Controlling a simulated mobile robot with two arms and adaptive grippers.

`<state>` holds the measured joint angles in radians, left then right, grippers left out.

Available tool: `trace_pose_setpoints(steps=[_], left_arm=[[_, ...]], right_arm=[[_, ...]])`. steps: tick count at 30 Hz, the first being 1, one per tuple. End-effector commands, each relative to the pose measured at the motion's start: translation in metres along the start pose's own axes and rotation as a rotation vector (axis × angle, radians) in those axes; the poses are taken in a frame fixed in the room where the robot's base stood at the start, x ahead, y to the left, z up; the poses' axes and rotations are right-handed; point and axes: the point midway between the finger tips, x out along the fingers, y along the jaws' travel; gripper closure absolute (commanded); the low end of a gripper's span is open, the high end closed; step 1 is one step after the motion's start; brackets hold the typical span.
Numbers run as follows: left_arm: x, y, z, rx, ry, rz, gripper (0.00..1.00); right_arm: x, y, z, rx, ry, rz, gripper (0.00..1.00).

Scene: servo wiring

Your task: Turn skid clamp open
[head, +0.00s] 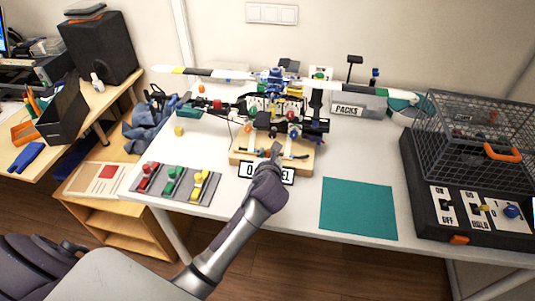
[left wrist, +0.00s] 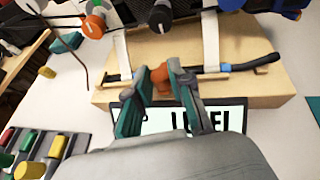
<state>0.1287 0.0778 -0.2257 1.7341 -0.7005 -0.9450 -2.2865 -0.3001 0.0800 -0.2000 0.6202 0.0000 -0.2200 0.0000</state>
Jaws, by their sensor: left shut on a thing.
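A model helicopter (head: 272,105) stands on a wooden block (head: 243,156) on the white table. The block's face (left wrist: 235,95) fills the middle of the left wrist view. A dark skid bar (left wrist: 203,71) with a blue sleeve runs along it, crossed by two pale straps (left wrist: 210,40). A small orange clamp piece (left wrist: 161,82) sits at the bar. My left gripper (head: 276,151) reaches the block's front; in the left wrist view its fingers (left wrist: 162,78) are on either side of the orange piece, shut on it. The fingers hide part of the bar. My right gripper is not in view.
A lettered plate (head: 266,172) is on the block's front, partly covered by my arm. A panel with red, green and yellow controls (head: 186,196) lies to the left. A teal mat (head: 358,208) lies to the right, and a wire cage (head: 475,130) stands beyond it.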

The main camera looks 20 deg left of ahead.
Motion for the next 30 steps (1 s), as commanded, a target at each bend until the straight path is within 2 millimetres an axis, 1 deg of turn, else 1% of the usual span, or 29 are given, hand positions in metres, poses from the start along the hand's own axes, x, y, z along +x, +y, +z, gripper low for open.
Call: trace_pose_setpoints(steps=[8,12,16,23,30], left_arm=[[-0.002,-0.003,0.004,-0.043,0.002,0.105,1.0],[-0.001,-0.005,0.004,-0.084,0.001,0.207,1.0],[0.0,-0.007,0.003,-0.131,0.001,0.319,1.0],[0.002,-0.01,0.002,-0.216,-0.001,0.521,1.0],[0.006,-0.012,0.001,-0.303,-0.002,0.728,1.0]], right_arm=[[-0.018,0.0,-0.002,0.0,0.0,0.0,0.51],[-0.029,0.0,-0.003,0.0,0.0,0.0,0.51],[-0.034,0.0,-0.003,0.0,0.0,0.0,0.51],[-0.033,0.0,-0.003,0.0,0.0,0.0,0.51],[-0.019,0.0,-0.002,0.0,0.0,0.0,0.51]])
